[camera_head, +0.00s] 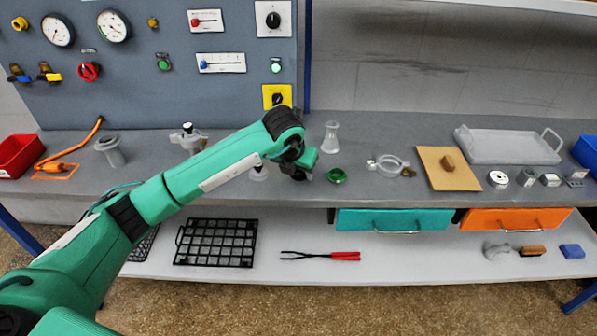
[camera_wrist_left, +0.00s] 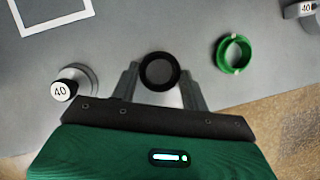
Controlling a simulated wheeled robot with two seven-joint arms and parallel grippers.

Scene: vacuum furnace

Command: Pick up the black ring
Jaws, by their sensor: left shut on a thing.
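The black ring (camera_wrist_left: 160,55) is round and dark, and it sits between the two fingers of my left gripper (camera_wrist_left: 160,78) in the left wrist view. The gripper is shut on it, with a finger on each side. In the head view my left gripper (camera_head: 300,173) is over the grey bench near its front edge, and the arm and gripper mostly hide the ring there. I cannot tell from these views whether the ring touches the bench. My right gripper is not in view.
A green ring (camera_head: 337,176) lies just right of the gripper, and a glass flask (camera_head: 331,138) stands behind it. A round piece marked 40 (camera_wrist_left: 75,85) is on the left in the wrist view. A brown board (camera_head: 447,180) and a clear tray (camera_head: 508,147) are further right.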

